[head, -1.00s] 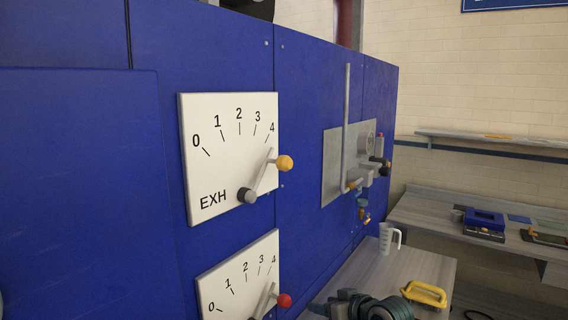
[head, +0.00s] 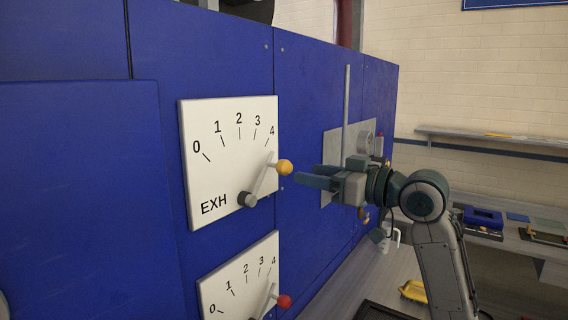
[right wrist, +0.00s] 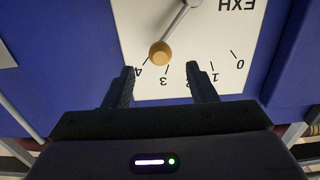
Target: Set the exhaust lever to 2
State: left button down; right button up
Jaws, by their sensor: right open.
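The exhaust lever is a grey arm on a dark hub with an orange-yellow knob (head: 284,167). It sits on the white EXH plate (head: 205,175), marked 0 to 4, and points near the 4. My right gripper (head: 305,175) is open and empty, just right of the knob in the head view, with its fingers toward the panel. In the right wrist view the knob (right wrist: 160,54) shows ahead of the open fingers, between them and nearer the left one; it does not look gripped. My left gripper is not in view.
A second white dial plate (head: 215,287) with a red knob (head: 284,301) is directly below. The blue panel (head: 80,190) fills the left. A yellow-handled object (head: 413,291) lies on the bench at right, partly behind my arm.

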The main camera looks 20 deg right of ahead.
aim_at(290, 168)
jog(key=p+x, duration=0.3)
jog(key=x, duration=0.4)
jog(key=shift+r, duration=0.15)
jog(key=shift+w+a, duration=0.35)
jog(key=shift+w, duration=0.05)
grip_shut()
